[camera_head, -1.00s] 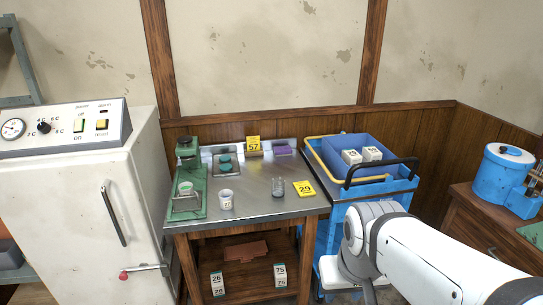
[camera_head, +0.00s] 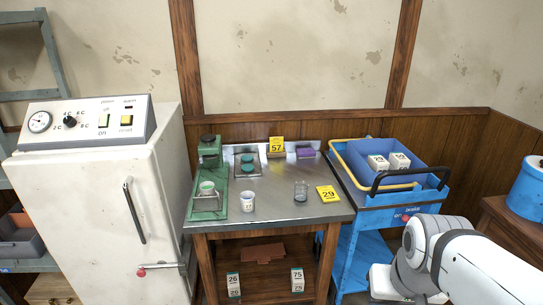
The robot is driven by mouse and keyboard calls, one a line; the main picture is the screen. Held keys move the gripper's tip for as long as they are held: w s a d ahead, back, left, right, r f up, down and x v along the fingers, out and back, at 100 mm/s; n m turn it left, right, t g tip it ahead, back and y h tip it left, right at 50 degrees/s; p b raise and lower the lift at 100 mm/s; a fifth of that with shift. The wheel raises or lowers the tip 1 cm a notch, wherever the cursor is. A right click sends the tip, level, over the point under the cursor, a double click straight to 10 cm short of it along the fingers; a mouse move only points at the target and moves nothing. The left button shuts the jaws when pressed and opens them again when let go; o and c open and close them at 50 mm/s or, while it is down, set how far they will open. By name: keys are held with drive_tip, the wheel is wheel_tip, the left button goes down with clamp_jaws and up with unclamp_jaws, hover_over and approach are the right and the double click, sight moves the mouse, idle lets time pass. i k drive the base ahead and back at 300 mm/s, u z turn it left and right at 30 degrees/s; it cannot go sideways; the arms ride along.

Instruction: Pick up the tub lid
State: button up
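A small white tub (camera_head: 247,202) with a printed label stands upright near the front of the steel-topped bench (camera_head: 290,206). Two small teal round pieces (camera_head: 248,164) sit on a square grey device (camera_head: 247,175) behind it; one may be the tub lid, but they are too small to tell. My white arm crosses the lower right corner of the head view. My gripper is outside the picture.
A green stand (camera_head: 210,178) with a white cup is at the bench's left, and a glass beaker (camera_head: 300,191) and yellow card 29 (camera_head: 327,193) at its right. A white fridge (camera_head: 95,205) stands left, a blue cart (camera_head: 398,204) right.

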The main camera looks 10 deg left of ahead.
sight(249, 167)
drive_tip(key=i, duration=1.6)
drive_tip(key=z, duration=0.05)
